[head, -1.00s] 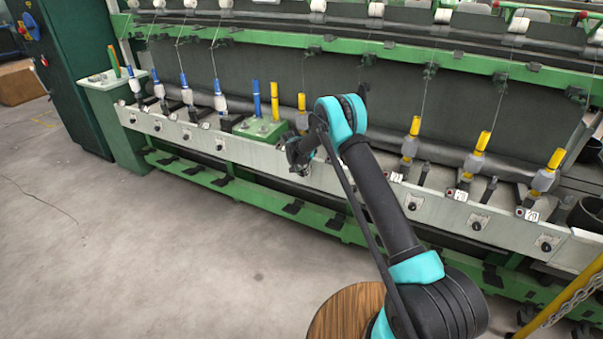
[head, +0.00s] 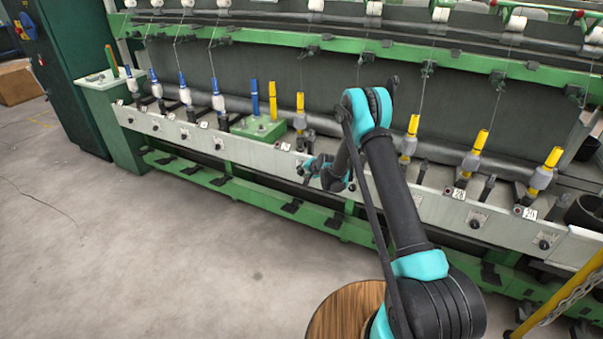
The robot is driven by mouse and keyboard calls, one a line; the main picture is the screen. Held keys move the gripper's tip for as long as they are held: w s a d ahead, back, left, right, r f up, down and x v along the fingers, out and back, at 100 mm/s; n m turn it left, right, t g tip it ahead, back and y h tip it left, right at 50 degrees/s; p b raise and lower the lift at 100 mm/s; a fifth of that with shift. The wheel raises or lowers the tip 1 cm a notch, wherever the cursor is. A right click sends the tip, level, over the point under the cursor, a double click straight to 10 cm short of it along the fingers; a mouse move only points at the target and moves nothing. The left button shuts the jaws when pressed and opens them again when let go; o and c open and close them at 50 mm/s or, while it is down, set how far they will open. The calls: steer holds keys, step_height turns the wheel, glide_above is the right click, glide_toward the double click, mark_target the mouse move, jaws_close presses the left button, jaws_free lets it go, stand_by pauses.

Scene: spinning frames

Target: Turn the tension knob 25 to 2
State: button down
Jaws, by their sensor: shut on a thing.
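Other dark knobs line the rail, one to the left (head: 218,144) and one to the right (head: 474,222). Yellow bobbins (head: 411,138) and blue bobbins (head: 217,98) stand behind it. A green box (head: 260,128) is on the rail. The floor (head: 180,260) in front is clear.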

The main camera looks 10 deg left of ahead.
steer(key=y, duration=0.1)
steer(key=t+y, duration=0.1)
steer(key=m+y, duration=0.1)
steer(key=shift+s+d+f+t, duration=0.1)
steer(key=shift+d+f+t, duration=0.15)
steer(key=shift+f+t, duration=0.1)
steer(key=shift+f+m+t+y, duration=0.25)
steer(key=shift+m+t+y, duration=0.35)
steer(key=shift+t+y, duration=0.7)
steer(key=shift+y, duration=0.3)
steer(key=c, duration=1.2)
jaws_free()
steer(key=shift+g, duration=0.25)
steer(key=shift+r, duration=0.1)
